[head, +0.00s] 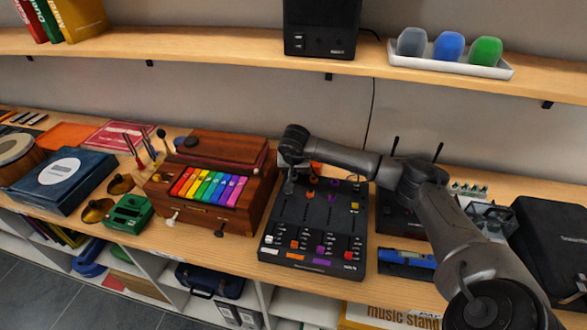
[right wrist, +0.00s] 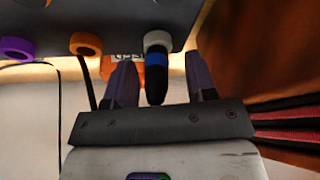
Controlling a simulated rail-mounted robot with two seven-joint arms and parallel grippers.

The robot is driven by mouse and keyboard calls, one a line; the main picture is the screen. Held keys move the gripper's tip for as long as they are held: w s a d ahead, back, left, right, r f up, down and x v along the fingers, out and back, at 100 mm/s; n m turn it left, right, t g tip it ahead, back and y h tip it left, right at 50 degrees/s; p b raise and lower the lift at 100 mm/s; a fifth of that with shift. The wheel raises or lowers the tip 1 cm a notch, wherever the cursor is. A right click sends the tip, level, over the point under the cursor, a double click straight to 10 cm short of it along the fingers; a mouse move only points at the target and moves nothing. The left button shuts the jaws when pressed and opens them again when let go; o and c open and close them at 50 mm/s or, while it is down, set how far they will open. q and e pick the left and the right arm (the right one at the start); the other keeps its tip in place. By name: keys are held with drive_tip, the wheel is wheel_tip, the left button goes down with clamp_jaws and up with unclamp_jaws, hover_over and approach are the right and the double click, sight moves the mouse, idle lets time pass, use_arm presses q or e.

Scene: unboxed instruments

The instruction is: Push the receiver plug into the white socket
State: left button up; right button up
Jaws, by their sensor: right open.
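The mixer (head: 318,228), a dark panel with coloured knobs, stands on the bench. In the right wrist view its edge carries a white socket (right wrist: 158,38), an orange socket (right wrist: 86,43) and a purple socket (right wrist: 16,47). The receiver plug (right wrist: 156,82), black with a blue band, points into the white socket; how deep it sits I cannot tell. My right gripper (right wrist: 160,72) is open, with one finger on each side of the plug and a gap to both. In the head view my right gripper (head: 289,185) is at the mixer's back left corner, its fingertips unclear.
A wooden instrument with rainbow keys (head: 210,188) stands close left of the mixer. A black box with antennas (head: 396,218) and a blue device (head: 407,258) lie to the right. A shelf (head: 200,46) runs above. An orange item (right wrist: 128,68) shows behind the fingers.

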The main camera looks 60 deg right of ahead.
drive_tip(key=shift+r, duration=0.3)
drive_tip(key=p+v, duration=0.1)
drive_tip(key=v, duration=1.2)
drive_tip(key=shift+a+p, duration=0.2)
drive_tip(key=shift+p, duration=0.1)
drive_tip(key=shift+s, duration=0.1)
